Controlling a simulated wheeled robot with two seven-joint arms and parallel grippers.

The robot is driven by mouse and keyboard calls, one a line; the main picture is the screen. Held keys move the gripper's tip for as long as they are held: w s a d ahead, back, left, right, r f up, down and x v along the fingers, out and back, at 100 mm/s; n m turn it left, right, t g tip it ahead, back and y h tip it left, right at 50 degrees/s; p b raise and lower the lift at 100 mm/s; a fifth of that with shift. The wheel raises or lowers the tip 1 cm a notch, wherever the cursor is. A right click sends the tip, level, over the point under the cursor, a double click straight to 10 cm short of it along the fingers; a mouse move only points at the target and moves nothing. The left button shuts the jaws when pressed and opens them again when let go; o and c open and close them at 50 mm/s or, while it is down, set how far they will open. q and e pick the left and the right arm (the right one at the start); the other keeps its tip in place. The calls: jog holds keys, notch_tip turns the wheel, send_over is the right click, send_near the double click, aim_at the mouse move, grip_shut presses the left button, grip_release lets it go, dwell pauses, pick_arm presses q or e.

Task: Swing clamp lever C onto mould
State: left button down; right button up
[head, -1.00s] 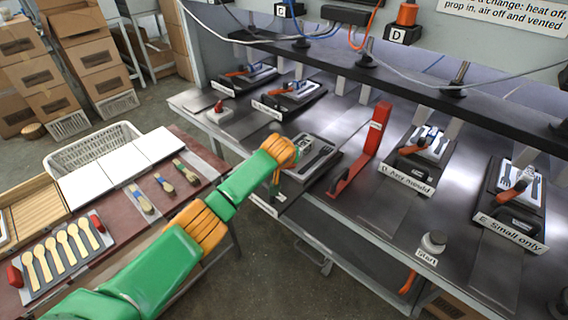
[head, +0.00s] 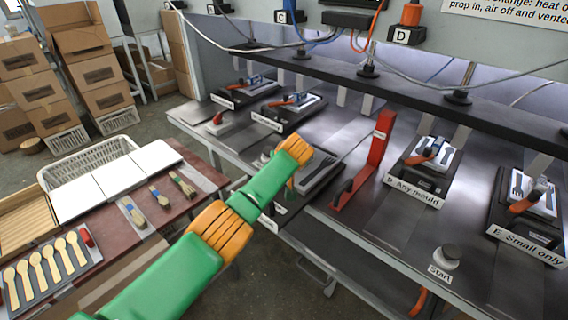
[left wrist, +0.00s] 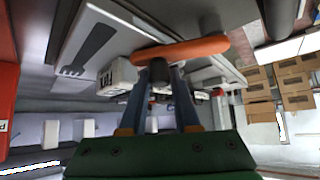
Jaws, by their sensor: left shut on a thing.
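The orange handle of clamp lever C (left wrist: 185,48) crosses the left wrist view just beyond my fingertips. My left gripper (left wrist: 160,75) is shut on this lever, with both fingers closed in around its dark stem. A pale mould plate with a dark fork-shaped recess (left wrist: 95,45) lies beside the handle. In the head view the mould at station C (head: 322,172) shows just right of my left wrist. My own forearm and wrist hide most of the clamp and the fingers there. Whether the lever touches the mould cannot be told. My right gripper is in neither view.
A red upright bracket (head: 375,150) stands right of station C. Station D (head: 425,160) and station E (head: 530,205) are farther right, two more stations behind left. A dark beam (head: 400,85) runs above. A side table with wooden spoons (head: 45,265) is at left.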

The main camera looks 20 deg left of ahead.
pick_arm(q)
jog(key=c, duration=0.6)
grip_release()
jog(key=shift+a, duration=0.1)
jog(key=shift+c, duration=0.2)
jog(key=shift+a, duration=0.1)
